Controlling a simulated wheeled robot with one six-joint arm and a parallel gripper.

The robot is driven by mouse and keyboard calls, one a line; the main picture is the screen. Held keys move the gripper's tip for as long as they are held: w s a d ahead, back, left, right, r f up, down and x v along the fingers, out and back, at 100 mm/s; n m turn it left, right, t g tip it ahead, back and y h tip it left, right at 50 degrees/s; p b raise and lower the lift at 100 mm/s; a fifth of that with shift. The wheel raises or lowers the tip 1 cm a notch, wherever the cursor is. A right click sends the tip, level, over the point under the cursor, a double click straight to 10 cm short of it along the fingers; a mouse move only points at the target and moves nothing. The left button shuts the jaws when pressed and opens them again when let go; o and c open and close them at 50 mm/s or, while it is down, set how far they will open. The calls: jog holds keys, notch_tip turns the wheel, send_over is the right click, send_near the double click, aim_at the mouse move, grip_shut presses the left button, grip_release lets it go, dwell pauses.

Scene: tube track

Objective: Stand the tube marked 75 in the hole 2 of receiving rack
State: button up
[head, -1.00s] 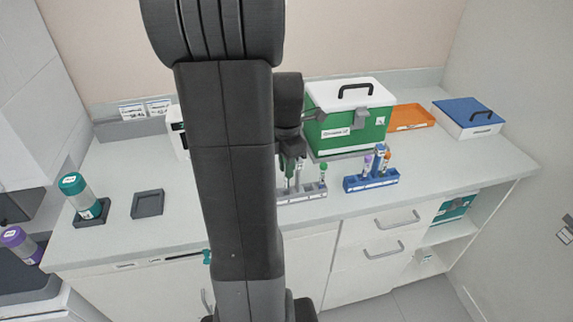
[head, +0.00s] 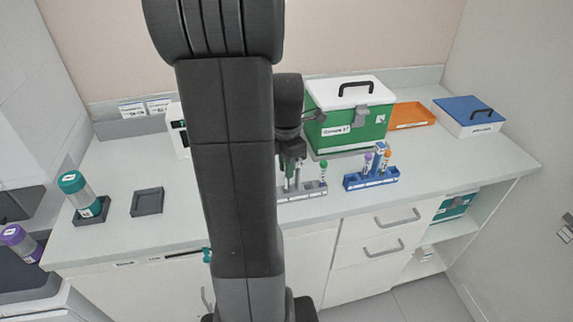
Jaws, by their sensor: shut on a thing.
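My gripper (head: 292,158) points down over the grey rack (head: 312,195), partly hidden behind my arm. It is shut on a slim tube (head: 297,176), which stands upright at the rack; I cannot tell whether its lower end is in a hole. The number on it is too small to read. A green-capped tube (head: 323,168) stands at the right end of the grey rack. The blue rack (head: 371,183) to the right holds a purple-capped tube (head: 367,162) and an orange-capped tube (head: 387,158). Which rack is the receiving one, and its hole numbers, cannot be read.
A green box with white lid (head: 350,125) stands behind the racks. An orange tray (head: 412,114) and a blue-lidded box (head: 470,117) are further right. A teal-capped jar (head: 82,193) and a dark square holder (head: 147,202) are at left. The counter's right front is clear.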

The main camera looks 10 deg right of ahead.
jog(key=shift+f, duration=0.25)
jog(key=shift+f+b, duration=0.35)
jog(key=shift+b, duration=0.05)
jog(key=shift+f, duration=0.15)
dwell(0.4)
jog(key=shift+f+b, duration=0.45)
jog(key=shift+f, duration=0.05)
jog(key=o, duration=0.8)
